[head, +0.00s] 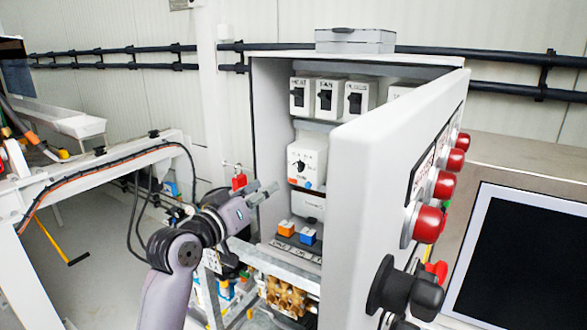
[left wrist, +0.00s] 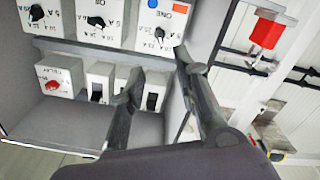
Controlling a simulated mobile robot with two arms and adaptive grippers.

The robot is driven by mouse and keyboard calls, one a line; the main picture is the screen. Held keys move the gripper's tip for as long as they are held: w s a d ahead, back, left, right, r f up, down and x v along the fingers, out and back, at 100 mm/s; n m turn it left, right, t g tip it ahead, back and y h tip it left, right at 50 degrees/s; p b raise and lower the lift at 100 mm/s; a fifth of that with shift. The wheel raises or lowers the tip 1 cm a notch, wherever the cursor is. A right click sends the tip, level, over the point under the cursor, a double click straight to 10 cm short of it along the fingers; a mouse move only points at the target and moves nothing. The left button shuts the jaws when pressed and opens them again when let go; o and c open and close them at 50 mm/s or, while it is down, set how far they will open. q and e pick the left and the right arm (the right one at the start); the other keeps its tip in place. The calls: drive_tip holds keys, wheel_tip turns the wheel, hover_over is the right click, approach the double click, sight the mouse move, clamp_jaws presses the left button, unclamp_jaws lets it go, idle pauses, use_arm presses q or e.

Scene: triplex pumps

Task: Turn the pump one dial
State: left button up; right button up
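The pump one dial is a black knob (left wrist: 160,33) on a white module (left wrist: 148,20) whose lettering, partly legible, reads "ONE" in the left wrist view, with a blue and an orange spot beside it. In the head view a dial module (head: 306,158) with a black knob sits in the open cabinet below the switches. My left gripper (head: 264,192) is in front of the cabinet's left edge, lower than the dial. My right gripper is not in view.
The cabinet door (head: 375,170) stands open on the right, carrying red buttons (head: 428,224) and a black handle (head: 400,290). Black switches (head: 325,98) sit above the dial. A red padlock (head: 239,181) hangs left of the cabinet. Other dials (left wrist: 96,22) adjoin pump one's.

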sight(298, 167)
use_arm(q)
drive_tip(key=p+x, duration=0.3)
drive_tip(key=x, duration=1)
drive_tip(key=shift+w+d, duration=0.1)
clamp_jaws()
